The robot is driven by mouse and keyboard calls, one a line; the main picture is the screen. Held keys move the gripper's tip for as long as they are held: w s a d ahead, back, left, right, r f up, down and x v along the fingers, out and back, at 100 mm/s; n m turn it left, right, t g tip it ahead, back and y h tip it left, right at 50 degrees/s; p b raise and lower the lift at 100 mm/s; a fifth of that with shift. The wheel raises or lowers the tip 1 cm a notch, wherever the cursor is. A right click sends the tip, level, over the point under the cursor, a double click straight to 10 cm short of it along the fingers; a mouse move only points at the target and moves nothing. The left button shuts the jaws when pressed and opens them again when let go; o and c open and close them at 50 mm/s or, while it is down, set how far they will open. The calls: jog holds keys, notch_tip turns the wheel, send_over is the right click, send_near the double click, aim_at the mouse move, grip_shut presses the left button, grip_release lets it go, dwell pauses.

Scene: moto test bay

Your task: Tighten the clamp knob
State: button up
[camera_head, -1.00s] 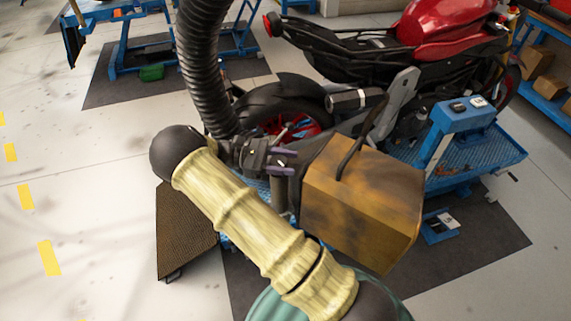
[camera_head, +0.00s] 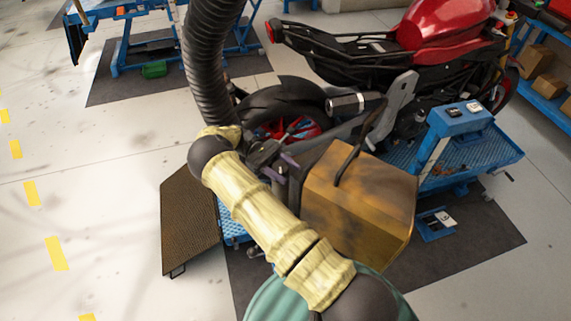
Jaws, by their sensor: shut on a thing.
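My gripper (camera_head: 284,168), with purple fingers, is at the top of a dark upright post (camera_head: 294,192) beside the motorcycle's rear wheel. Its fingers are closed in at the post's top, where the clamp knob would be. The knob itself is too small and too covered by the fingers and my arm to make out. The red motorcycle (camera_head: 440,28) stands on a blue lift (camera_head: 470,158), its rear wheel (camera_head: 285,112) just behind my gripper.
A brown box-shaped block (camera_head: 360,205) with a black handle-like bar stands close right of my gripper. A black ribbed hose (camera_head: 207,60) hangs at the left. A brown ramp plate (camera_head: 188,225) is at lower left. Open floor lies farther left.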

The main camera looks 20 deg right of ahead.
aim_at(285, 170)
dwell(0.4)
jog(key=o, duration=1)
notch_tip(285, 170, up, 10)
jog(key=shift+r, duration=0.1)
